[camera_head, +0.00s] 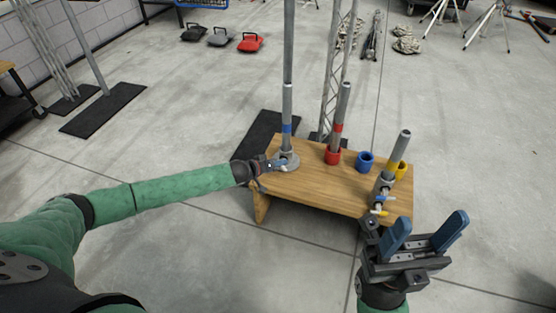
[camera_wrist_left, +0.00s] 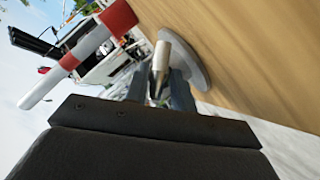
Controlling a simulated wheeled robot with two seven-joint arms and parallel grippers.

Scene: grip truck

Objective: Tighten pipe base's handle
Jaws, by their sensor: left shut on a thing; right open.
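The pipe base (camera_head: 289,160), a grey round flange with an upright pipe (camera_head: 287,110) marked by a blue band, stands at the left end of the wooden table. My left gripper (camera_head: 276,165) is at its near left side, shut on the base's handle. In the left wrist view, the grey metal handle (camera_wrist_left: 161,66) sits between the left fingers (camera_wrist_left: 160,90), beside the round plate (camera_wrist_left: 188,62). The handle is mostly hidden in the head view. My right gripper (camera_head: 430,236) is open and empty, in front of the table's right end.
The wooden table (camera_head: 318,187) also holds a pipe in a red collar (camera_head: 333,154), a blue ring (camera_head: 365,161), a yellow ring (camera_head: 400,170) and a tilted grey pipe (camera_head: 396,155) with clamps. A truss stands behind. Floor at the left front is clear.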

